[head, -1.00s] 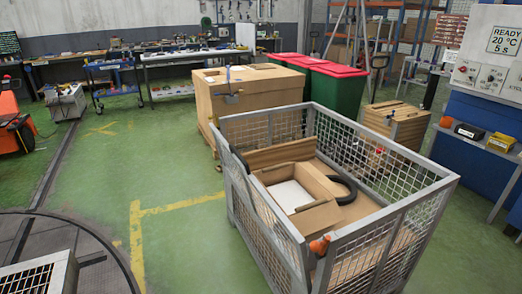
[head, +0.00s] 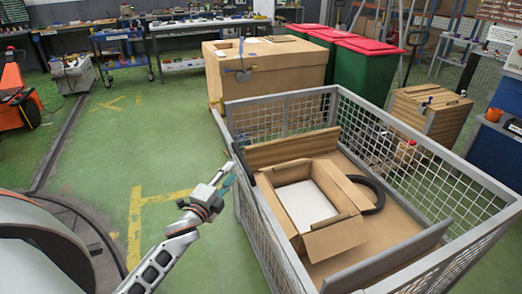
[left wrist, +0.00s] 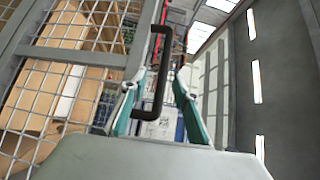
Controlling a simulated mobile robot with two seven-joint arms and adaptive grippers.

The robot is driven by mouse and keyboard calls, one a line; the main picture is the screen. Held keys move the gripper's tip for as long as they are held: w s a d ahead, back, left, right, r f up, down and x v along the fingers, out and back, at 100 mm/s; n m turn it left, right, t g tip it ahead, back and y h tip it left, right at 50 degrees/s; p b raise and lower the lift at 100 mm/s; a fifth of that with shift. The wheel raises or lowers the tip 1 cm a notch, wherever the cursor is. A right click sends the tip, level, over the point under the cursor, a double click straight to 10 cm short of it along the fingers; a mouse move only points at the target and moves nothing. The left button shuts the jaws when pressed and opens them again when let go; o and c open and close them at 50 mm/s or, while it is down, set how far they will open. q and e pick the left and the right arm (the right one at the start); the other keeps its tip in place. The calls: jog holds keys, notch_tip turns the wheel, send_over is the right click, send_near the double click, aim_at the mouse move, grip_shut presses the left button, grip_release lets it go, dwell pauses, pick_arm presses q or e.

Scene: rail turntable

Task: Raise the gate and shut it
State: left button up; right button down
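A grey mesh cage (head: 335,92) stands right of centre in the head view. Its left side is a mesh panel (head: 262,240) below a grey rail; I cannot tell for sure that this is the gate. My left gripper (head: 230,172) is just outside this panel, by the rail. In the left wrist view the mesh panel (left wrist: 75,55) fills the left, with a black U-shaped handle (left wrist: 158,75) beside it. The teal fingers of my left gripper (left wrist: 160,88) are apart, one on each side of the handle. Contact is unclear. My right gripper is out of view.
Inside the cage are an open cardboard box (head: 335,238) and a black ring (head: 377,195). A large carton (head: 270,75) and red-lidded green bins (head: 362,80) stand behind. The green floor (head: 110,150) to the left is clear.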

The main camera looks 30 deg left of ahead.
aim_at(240, 155)
pick_arm(q)
jog(key=w, duration=0.5)
jog(key=w+r, duration=0.1)
jog(key=w, duration=0.2)
jog(key=shift+w+a, duration=0.25)
jog(key=shift+w, duration=0.1)
grip_shut()
